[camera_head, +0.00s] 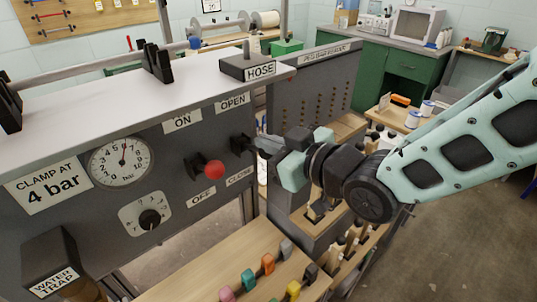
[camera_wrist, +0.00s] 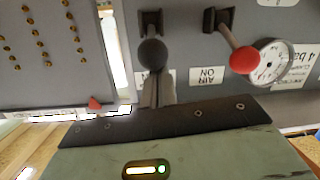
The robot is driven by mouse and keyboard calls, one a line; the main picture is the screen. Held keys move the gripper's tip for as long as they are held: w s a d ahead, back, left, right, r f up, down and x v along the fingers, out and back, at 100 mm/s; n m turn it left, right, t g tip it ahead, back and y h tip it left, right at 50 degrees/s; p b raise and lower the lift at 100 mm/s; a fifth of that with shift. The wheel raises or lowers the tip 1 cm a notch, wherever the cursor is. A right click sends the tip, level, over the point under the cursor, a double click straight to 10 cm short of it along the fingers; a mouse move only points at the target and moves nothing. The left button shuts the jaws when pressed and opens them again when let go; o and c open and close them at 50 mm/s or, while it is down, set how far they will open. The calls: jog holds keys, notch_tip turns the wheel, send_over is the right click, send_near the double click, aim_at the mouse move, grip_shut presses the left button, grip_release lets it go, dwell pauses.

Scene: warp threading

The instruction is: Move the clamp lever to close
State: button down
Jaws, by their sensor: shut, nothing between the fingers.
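The clamp lever is a dark lever with a dark ball knob, between the OPEN (camera_head: 232,101) and CLOSE (camera_head: 240,177) labels. Its mount (camera_head: 241,144) shows in the head view, where the fingers partly cover the knob. In the wrist view the dark knob (camera_wrist: 152,55) is right in front of the fingertips. My gripper (camera_head: 266,146) is shut and empty, reaching in from the right at the lever. Its fingers (camera_wrist: 154,88) also show in the wrist view. I cannot tell whether they touch the knob.
A red-knobbed lever (camera_head: 214,169) sticks out close to the left, between the ON and OFF labels. A gauge (camera_head: 122,161) and a dial (camera_head: 149,218) are farther left. The HOSE box (camera_head: 258,67) is above. Colored handles stand on the wooden shelf (camera_head: 205,265) below.

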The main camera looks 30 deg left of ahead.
notch_tip(320, 180, down, 10)
jog(key=d+n+t+y+b, duration=0.1)
jog(key=y+b, duration=0.8)
jog(key=b, duration=2.5)
jog(key=shift+s+t+y+b, duration=0.15)
jog(key=shift+t+y+b, duration=0.15)
jog(key=shift+t+b, duration=0.1)
jog(key=shift+b, duration=0.45)
